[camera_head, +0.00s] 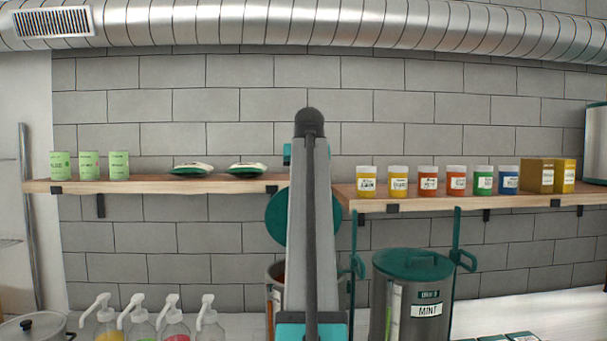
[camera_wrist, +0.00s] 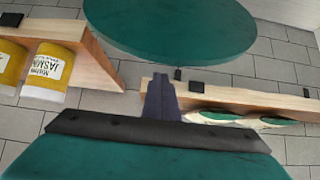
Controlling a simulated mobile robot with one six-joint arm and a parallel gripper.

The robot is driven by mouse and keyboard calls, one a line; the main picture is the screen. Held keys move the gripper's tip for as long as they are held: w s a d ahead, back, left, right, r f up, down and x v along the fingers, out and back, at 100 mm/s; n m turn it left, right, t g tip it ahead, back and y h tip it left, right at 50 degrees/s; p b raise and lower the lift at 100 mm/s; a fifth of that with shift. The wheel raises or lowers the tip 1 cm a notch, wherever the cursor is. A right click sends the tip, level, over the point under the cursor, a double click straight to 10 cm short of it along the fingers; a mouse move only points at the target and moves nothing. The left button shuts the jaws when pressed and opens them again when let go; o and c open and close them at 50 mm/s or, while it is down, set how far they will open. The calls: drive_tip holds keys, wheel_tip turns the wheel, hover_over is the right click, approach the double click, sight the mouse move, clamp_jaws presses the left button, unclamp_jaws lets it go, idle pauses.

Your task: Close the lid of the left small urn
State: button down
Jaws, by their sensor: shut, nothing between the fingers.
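The left small urn (camera_head: 275,272) stands on the counter, mostly hidden behind my arm in the head view. Its round teal lid (camera_head: 275,212) is raised open above the urn, its disc standing up against the wall. In the wrist view the lid (camera_wrist: 170,28) fills the top, beyond my fingertips. My gripper (camera_wrist: 162,85) is shut and empty, with a visible gap in the picture between it and the lid. In the head view my arm hides most of the gripper.
A right urn labelled MINT (camera_head: 405,310) has its teal lid (camera_head: 412,264) closed. Shelves hold jars (camera_head: 397,181) on the right and green cans (camera_head: 89,166) and white-and-green packs (camera_head: 193,169) on the left. Pump bottles (camera_head: 172,320) stand at the lower left.

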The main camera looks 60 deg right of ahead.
drive_tip(key=shift+s+a+f+p, duration=0.45)
drive_tip(key=shift+a+f+p, duration=0.1)
drive_tip(key=shift+a, duration=0.15)
drive_tip(key=shift+a, duration=0.2)
drive_tip(key=shift+d, duration=0.1)
drive_tip(key=shift+f, duration=0.1)
